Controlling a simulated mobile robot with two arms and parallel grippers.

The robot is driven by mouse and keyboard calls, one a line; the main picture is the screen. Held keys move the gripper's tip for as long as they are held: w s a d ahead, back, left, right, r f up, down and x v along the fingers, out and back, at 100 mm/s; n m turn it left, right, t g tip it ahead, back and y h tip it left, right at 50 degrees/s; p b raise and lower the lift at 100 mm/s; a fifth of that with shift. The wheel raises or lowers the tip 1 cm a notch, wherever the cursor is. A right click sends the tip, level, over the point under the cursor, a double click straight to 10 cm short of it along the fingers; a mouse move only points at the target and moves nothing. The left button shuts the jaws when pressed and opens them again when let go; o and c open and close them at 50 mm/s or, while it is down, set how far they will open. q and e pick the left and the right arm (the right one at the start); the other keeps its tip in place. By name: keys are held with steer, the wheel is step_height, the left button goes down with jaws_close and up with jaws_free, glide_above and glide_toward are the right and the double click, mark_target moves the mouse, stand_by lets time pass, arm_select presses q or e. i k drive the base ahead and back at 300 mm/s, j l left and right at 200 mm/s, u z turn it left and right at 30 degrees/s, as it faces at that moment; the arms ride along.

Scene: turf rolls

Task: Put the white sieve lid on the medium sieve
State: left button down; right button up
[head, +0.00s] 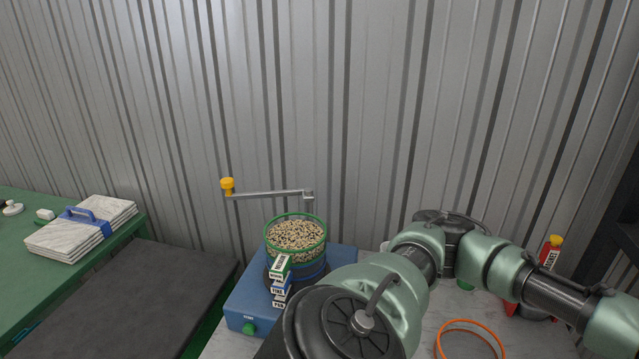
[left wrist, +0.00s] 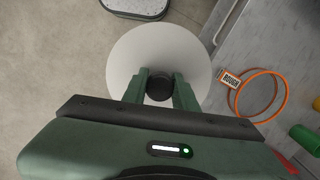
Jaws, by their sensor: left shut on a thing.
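In the left wrist view the white sieve lid (left wrist: 125,60) is a pale round disc with a dark knob (left wrist: 159,88) at its middle. My left gripper (left wrist: 160,90) is shut on this knob, one green finger on either side. The lid is not visible in the head view. There, the green-rimmed sieve (head: 296,237), full of speckled grains, sits on top of a stack on a blue machine (head: 242,305). The lid is apart from this stack. My right gripper is not in view.
A crank arm (head: 270,194) with a yellow knob reaches left above the stack. An orange ring sieve (head: 470,340) lies on the grey table; its tag reads ROUGH in the left wrist view (left wrist: 262,95). A green bench (head: 70,285) stands left. My arm covers the table's middle.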

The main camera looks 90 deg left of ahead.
mark_target(294, 230)
steer(key=u, duration=2.15)
